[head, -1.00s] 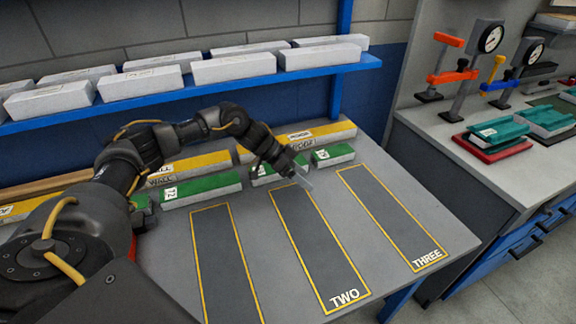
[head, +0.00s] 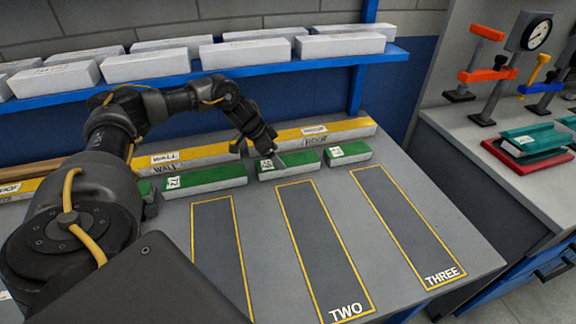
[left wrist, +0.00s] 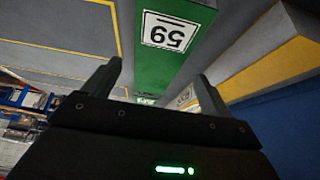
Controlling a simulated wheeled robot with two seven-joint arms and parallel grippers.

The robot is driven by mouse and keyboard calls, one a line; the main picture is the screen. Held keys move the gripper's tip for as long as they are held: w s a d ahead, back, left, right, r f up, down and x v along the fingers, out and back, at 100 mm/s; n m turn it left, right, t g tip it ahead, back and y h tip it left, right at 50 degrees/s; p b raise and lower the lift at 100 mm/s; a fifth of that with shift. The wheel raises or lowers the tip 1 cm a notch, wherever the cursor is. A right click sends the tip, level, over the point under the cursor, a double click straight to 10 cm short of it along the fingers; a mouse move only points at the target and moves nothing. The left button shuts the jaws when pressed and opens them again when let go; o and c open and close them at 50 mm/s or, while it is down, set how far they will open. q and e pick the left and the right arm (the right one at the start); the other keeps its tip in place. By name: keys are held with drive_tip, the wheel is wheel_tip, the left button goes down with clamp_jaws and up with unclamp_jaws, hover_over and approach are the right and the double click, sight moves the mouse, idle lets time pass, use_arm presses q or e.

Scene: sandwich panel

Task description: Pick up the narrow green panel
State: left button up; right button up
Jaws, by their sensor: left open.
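Several green panels lie in a row at the back of the bench. In the head view they include a long left one (head: 205,178), a middle one (head: 292,165) and a short right one (head: 347,153). I cannot tell from here which is narrowest. My left gripper (head: 272,157) is open at the middle panel's left end and hides part of it. In the left wrist view, a green panel (left wrist: 180,65) with a white number label lies beyond the open, empty fingers (left wrist: 160,70). My right gripper is not in view.
Yellow panels (head: 210,153) lie behind the green row. A blue shelf (head: 240,76) with white boxes hangs above. Yellow-outlined grey zones, including TWO (head: 325,245) and THREE (head: 405,220), are empty in front. A side counter (head: 470,140) with clamps and gauges stands at right.

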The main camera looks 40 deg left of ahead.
sight(285, 161)
use_arm(q)
drive_tip(key=shift+d+p+x, duration=0.15)
drive_tip(key=shift+p+x, duration=0.05)
drive_tip(key=shift+x, duration=1.15)
drive_tip(key=shift+d+p+x, duration=0.15)
drive_tip(key=shift+x, duration=1.2)
drive_tip(key=shift+w+r, duration=0.15)
drive_tip(key=shift+r, duration=0.05)
drive_tip(key=c, duration=1.1)
drive_tip(key=shift+r, duration=0.1)
drive_tip(key=shift+c, duration=0.2)
